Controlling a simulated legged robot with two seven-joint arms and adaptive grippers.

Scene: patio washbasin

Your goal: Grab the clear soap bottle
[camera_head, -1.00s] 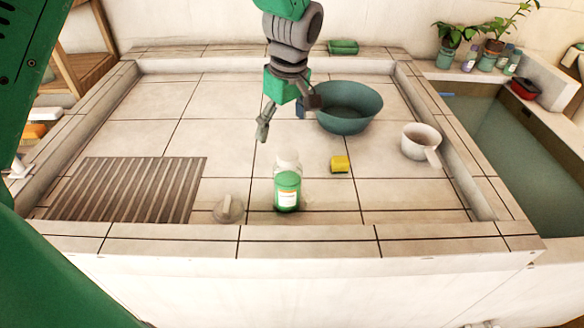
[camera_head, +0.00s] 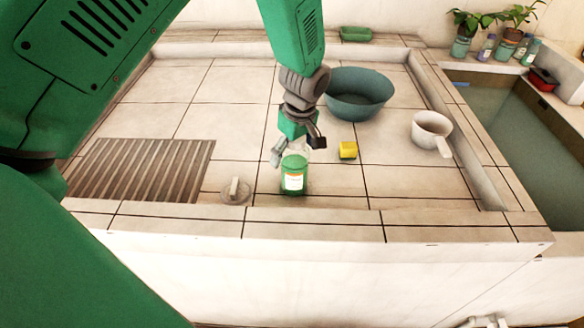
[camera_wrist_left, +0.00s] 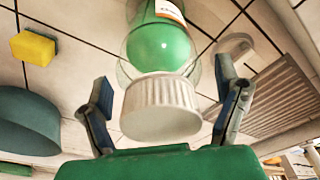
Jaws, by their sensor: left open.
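The clear soap bottle (camera_head: 293,178) stands upright on the tiled basin floor near its front edge. It holds green liquid and has a pale label. In the left wrist view the bottle (camera_wrist_left: 160,45) shows with its white ridged cap (camera_wrist_left: 160,106) toward the camera. My left gripper (camera_head: 297,152) is open, right above and behind the bottle in the head view. In the wrist view its two fingers (camera_wrist_left: 166,105) are on either side of the cap, with gaps visible. The cap is mostly hidden by the gripper in the head view. My right gripper is not in view.
A yellow sponge (camera_head: 348,150) lies just right of the bottle, with a teal bowl (camera_head: 358,98) behind it. A white dipper (camera_head: 431,129) is farther right. A round plug (camera_head: 235,192) and slatted board (camera_head: 140,170) lie to the left.

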